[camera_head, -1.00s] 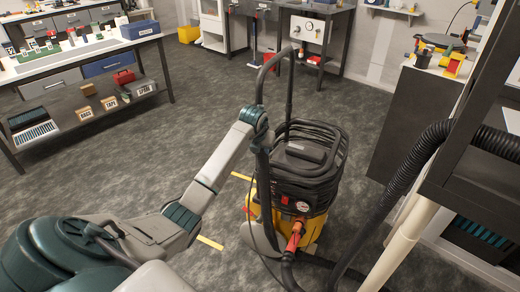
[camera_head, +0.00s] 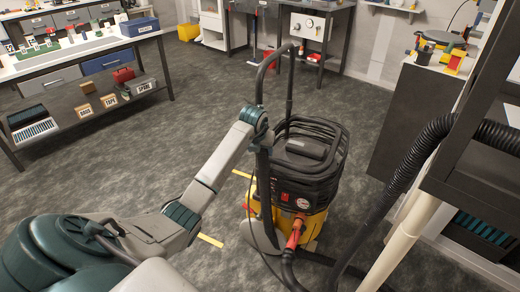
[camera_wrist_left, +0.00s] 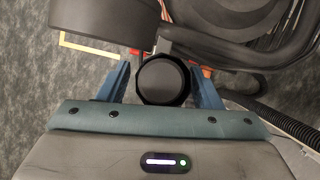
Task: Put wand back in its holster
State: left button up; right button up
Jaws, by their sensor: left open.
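A black tube that looks like the wand (camera_head: 264,185) stands nearly upright at the left side of the black and yellow vacuum (camera_head: 310,165), its top curving over in a hook. My left gripper (camera_head: 262,142) is at this tube, partly hidden by my wrist. In the left wrist view, its two blue fingers (camera_wrist_left: 163,85) are apart, one on each side of a round black end (camera_wrist_left: 163,80). I cannot tell whether they touch it. I cannot make out the holster clearly. My right gripper is not in view.
A ribbed black hose (camera_head: 410,165) hangs at the right, by a dark cabinet (camera_head: 480,165) and a pale pipe (camera_head: 400,240). Yellow tape (camera_head: 210,240) marks the floor. A bench (camera_head: 95,48) with a lower shelf stands at the left. The floor between is clear.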

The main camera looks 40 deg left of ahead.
pick_arm(q)
jog(key=shift+r, duration=0.1)
jog(key=b+v, duration=0.1)
jog(key=v, duration=0.9)
jog(key=shift+s+r, duration=0.15)
jog(key=shift+r, duration=0.1)
